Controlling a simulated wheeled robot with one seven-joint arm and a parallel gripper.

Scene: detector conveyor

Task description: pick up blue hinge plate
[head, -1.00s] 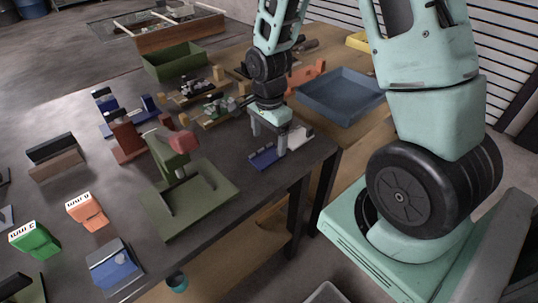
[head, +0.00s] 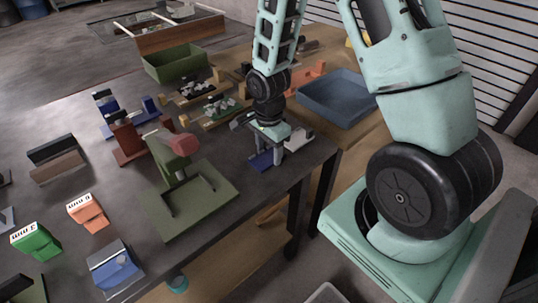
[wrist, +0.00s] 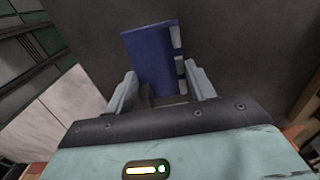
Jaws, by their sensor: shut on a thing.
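The blue hinge plate (head: 261,161) is at the right edge of the dark table, partly hidden by my gripper (head: 266,157) in the head view. In the wrist view the blue hinge plate (wrist: 150,52) shows as a flat blue leaf with pale knuckles along its right edge. Its near end is between the two fingers of my gripper (wrist: 162,92), which is shut on it. I cannot tell whether the plate is resting on the table or slightly clear of it.
A white block (head: 299,138) lies just right of my gripper. A green stand with a red head (head: 184,146) is to the left. A blue-grey tray (head: 337,97) and small fixtures (head: 222,108) lie behind. Bare dark tabletop (head: 225,150) lies between the stand and gripper.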

